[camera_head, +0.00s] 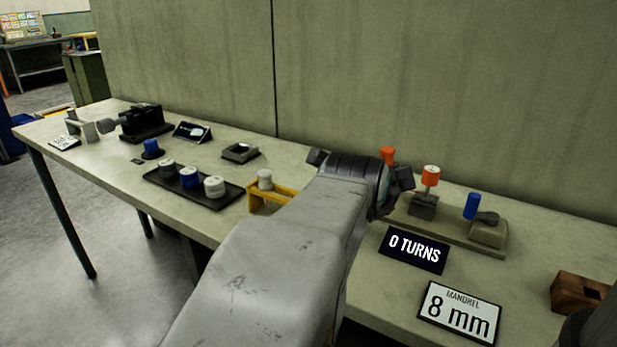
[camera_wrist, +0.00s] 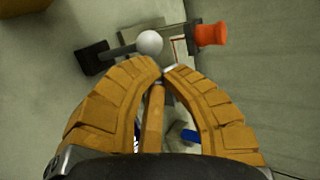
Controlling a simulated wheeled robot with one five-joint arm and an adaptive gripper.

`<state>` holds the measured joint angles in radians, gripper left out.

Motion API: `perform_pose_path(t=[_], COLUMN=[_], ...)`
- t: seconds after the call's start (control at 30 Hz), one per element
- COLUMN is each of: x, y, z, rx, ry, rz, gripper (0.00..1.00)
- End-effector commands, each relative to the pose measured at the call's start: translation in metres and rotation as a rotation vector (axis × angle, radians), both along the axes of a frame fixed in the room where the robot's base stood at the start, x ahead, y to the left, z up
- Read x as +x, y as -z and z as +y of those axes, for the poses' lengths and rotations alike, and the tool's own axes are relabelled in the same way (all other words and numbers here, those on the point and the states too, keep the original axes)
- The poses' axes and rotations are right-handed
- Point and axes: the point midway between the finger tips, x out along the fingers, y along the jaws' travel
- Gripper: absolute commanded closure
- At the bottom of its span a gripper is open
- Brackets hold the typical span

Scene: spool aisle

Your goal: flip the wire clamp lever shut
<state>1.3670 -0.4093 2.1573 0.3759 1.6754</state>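In the wrist view, a grey rod with a white ball end (camera_wrist: 149,42) runs from a black block (camera_wrist: 95,57), just beyond my fingertips. An orange knob (camera_wrist: 211,34) is to its right. I cannot tell for certain which is the clamp lever. My gripper (camera_wrist: 162,69) has its tan fingertips almost together, with nothing clearly held. In the head view, my arm hides the fingers and part of the bench fixture (camera_head: 456,240). An orange knob (camera_head: 388,155) and an orange-topped post (camera_head: 431,176) show beside my wrist, with a blue upright piece (camera_head: 472,205) to the right.
The "0 TURNS" sign (camera_head: 414,249) and "8 mm" card (camera_head: 459,313) stand in front of the fixture. A wooden block (camera_head: 580,297) is at right. A yellow stand (camera_head: 258,197) and black tray (camera_head: 160,178) with spools are left of my arm. A wall runs behind.

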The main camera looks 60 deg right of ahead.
Motion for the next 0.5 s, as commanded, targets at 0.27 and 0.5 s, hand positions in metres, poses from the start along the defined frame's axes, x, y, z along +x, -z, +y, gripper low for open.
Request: perform_pose_path(t=[0.27,0.5], x=[0.000,0.000], y=[-0.004,-0.014], z=[0.000,0.000], rx=[-0.001,-0.001], ry=[0.000,0.000], rz=[0.000,0.000], gripper=[1.00,1.00])
